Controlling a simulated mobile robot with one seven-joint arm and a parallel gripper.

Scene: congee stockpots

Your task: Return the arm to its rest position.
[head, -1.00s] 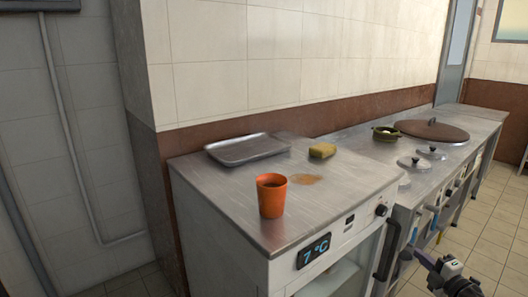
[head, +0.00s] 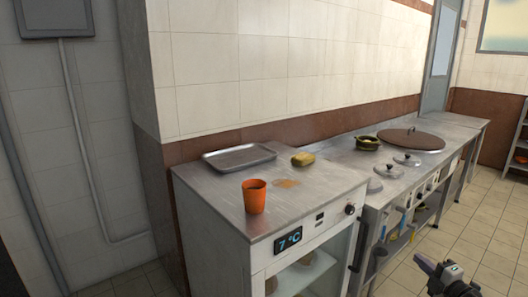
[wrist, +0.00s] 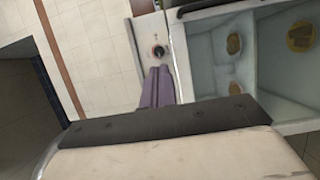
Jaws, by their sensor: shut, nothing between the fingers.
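My gripper (head: 425,263) shows at the lower right of the head view, over the tiled floor in front of the counter line. In the wrist view its two purple-grey fingers (wrist: 157,75) are together, with nothing between them. The gripper touches nothing that I can see. Much of my arm is outside the head view.
A fridge (head: 290,241) with a glass door carries an orange cup (head: 254,197), a metal tray (head: 238,158), a yellow sponge (head: 303,159) and a brown stain. To its right are pot lids (head: 407,159), a green pot (head: 367,144) and a large brown lid (head: 411,139). The floor (head: 490,240) at right is clear.

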